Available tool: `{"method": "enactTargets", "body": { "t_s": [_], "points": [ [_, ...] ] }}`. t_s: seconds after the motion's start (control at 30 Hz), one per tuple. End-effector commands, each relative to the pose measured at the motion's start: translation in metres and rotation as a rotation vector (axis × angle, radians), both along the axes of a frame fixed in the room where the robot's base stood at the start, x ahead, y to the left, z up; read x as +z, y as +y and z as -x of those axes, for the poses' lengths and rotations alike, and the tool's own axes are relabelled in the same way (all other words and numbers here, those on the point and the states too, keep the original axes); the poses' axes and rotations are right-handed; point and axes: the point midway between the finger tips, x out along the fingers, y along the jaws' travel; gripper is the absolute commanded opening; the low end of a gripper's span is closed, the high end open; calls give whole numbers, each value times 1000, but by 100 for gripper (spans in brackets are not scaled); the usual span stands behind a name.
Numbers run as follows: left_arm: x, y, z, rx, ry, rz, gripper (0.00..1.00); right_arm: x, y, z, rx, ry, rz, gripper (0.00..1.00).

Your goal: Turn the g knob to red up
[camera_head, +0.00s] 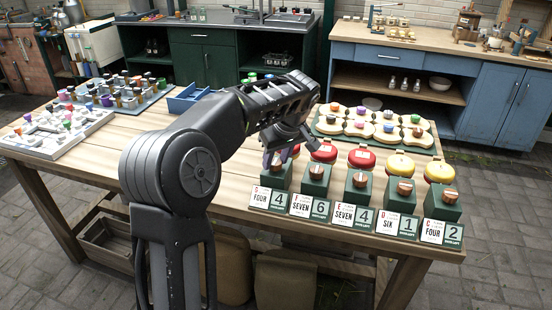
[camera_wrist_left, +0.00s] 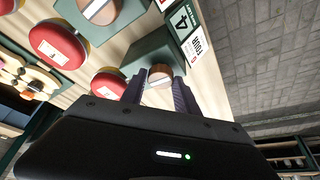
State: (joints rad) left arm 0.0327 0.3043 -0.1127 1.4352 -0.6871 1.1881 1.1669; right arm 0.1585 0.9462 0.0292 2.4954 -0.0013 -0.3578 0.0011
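The g knob is a round copper-brown knob with a pale bar across it; in the left wrist view the knob (camera_wrist_left: 160,75) sits on a green box (camera_wrist_left: 152,50) beside a card reading FOUR 4. In the head view that box (camera_head: 277,176) is the leftmost of the row, its card (camera_head: 270,198) in front, with the knob mostly hidden by my left gripper (camera_head: 275,158). In the left wrist view my left gripper's two fingers (camera_wrist_left: 160,90) stand on either side of the knob; whether they press on it is unclear. My right gripper is out of view.
Several similar green boxes with knobs (camera_head: 405,187) continue to the right, with red lids (camera_head: 361,158) and yellow lids (camera_head: 400,165) behind them. A cream tile tray (camera_head: 372,128) stands farther back. A blue tray (camera_head: 187,100) and a white tray (camera_head: 55,133) lie left.

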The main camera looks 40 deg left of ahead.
Motion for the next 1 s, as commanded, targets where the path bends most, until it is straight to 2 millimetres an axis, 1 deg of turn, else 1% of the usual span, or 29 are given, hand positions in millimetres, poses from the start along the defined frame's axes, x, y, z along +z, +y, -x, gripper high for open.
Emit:
{"method": "enactTargets", "body": {
  "t_s": [0.03,0.2,0.47,0.57,0.67,0.9,1.0],
  "points": [
    [0,0,0,-1,0,0,42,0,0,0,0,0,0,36],
    [0,0,0,-1,0,0,55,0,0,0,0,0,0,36],
    [1,0,0,-2,1,0,55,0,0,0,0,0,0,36],
    [5,-2,0,-3,-1,0,55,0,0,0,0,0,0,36],
    [15,-6,2,-3,-3,-1,55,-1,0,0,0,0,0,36],
    [52,-20,8,-3,-3,0,55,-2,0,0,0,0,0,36],
    [64,-24,10,-3,-1,0,55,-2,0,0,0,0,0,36]
  ]
}}
